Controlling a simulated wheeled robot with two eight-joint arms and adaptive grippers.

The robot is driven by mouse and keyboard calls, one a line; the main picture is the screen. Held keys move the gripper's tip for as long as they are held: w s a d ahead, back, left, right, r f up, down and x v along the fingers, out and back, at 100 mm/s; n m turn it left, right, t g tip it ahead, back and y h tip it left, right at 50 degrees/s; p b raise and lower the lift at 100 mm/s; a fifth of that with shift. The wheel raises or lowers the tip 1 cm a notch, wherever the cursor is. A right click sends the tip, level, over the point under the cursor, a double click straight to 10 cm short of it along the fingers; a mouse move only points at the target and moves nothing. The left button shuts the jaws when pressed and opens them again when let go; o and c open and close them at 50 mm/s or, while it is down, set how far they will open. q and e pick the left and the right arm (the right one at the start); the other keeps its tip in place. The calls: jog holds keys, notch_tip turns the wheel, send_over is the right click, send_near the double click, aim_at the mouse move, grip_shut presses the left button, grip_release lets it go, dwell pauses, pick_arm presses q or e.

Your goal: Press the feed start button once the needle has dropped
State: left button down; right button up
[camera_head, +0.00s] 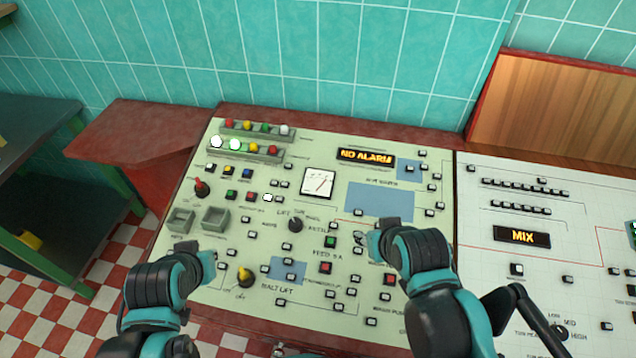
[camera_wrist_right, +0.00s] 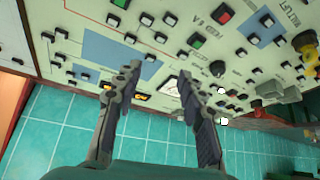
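A square white gauge (camera_head: 318,182) with a thin needle is in the upper middle of the pale green panel (camera_head: 300,255). The needle slants toward the upper right; its scale is too small to read. A green button (camera_head: 330,242) and a red button (camera_head: 326,268) are beside the "FEED" lettering. They also show in the right wrist view, the green button (camera_wrist_right: 199,42) below the red button (camera_wrist_right: 224,13). My right gripper (camera_head: 374,240) is over the panel, right of the green button; in the wrist view its fingers (camera_wrist_right: 160,78) are apart and empty. My left gripper (camera_head: 217,264) is over the panel's left part, its fingers mostly hidden.
A red-handled knob (camera_head: 201,188) and a yellow knob (camera_head: 245,276) stick up on the left. Many small buttons surround my grippers. A white panel with a "MIX" display (camera_head: 522,236) adjoins on the right.

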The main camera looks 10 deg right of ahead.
grip_shut()
dwell(1.4)
